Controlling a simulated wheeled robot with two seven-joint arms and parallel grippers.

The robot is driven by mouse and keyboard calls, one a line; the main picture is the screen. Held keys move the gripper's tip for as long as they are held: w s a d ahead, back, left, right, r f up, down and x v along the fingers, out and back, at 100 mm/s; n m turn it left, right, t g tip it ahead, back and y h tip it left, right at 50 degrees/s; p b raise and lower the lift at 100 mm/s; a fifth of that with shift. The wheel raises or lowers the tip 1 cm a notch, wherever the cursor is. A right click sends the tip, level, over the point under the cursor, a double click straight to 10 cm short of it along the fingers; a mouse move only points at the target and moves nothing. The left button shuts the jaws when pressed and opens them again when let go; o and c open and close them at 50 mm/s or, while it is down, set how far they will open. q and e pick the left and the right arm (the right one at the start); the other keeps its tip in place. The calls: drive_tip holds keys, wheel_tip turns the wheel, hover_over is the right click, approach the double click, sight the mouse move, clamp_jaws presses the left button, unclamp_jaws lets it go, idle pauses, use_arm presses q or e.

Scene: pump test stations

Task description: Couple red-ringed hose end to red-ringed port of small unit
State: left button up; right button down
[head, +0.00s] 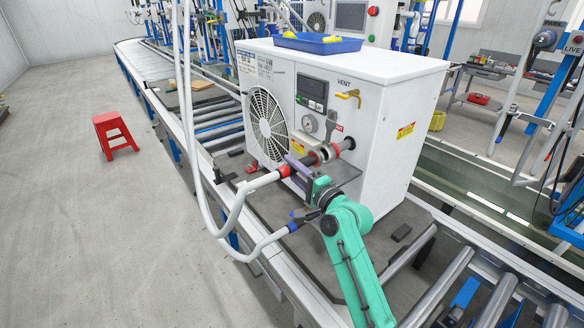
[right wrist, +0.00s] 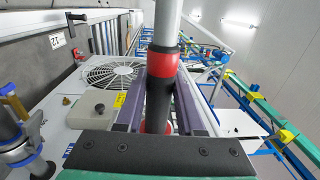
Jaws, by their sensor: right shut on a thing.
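The small unit (head: 340,90) is a white box with a round fan grille, a display and a gauge on its front. My right gripper (head: 302,167), with purple fingers, is shut around the black hose end behind its red ring (head: 285,171). In the right wrist view the black hose end (right wrist: 158,100) lies between both fingers, with the red ring (right wrist: 161,64) beyond them. The hose end points at the port (head: 331,151) on the unit's front, where red shows. The fingers partly hide the joint, so I cannot tell whether they are coupled. My left gripper is out of view.
A second white hose end with a blue ring (head: 292,227) hangs below, near my right wrist. A blue tray (head: 318,43) with yellow items lies on the unit. A yellow vent handle (head: 348,96) sticks out above the port. Rollers (head: 435,285) run in front. A red stool (head: 113,135) stands left.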

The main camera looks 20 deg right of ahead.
drive_tip(key=shift+w+d+b, duration=0.25)
drive_tip(key=shift+d, duration=0.4)
drive_tip(key=shift+w+d+b, duration=0.25)
drive_tip(key=shift+d, duration=0.35)
idle(1.2)
idle(0.4)
drive_tip(key=shift+c, duration=2.2)
unclamp_jaws()
drive_tip(key=shift+s, duration=0.1)
drive_tip(key=shift+f, duration=0.1)
drive_tip(key=r+b+v, duration=0.1)
drive_tip(key=b+v, duration=0.3)
drive_tip(key=v, duration=1)
drive_tip(key=shift+s+f, duration=0.25)
drive_tip(key=shift+f, duration=0.05)
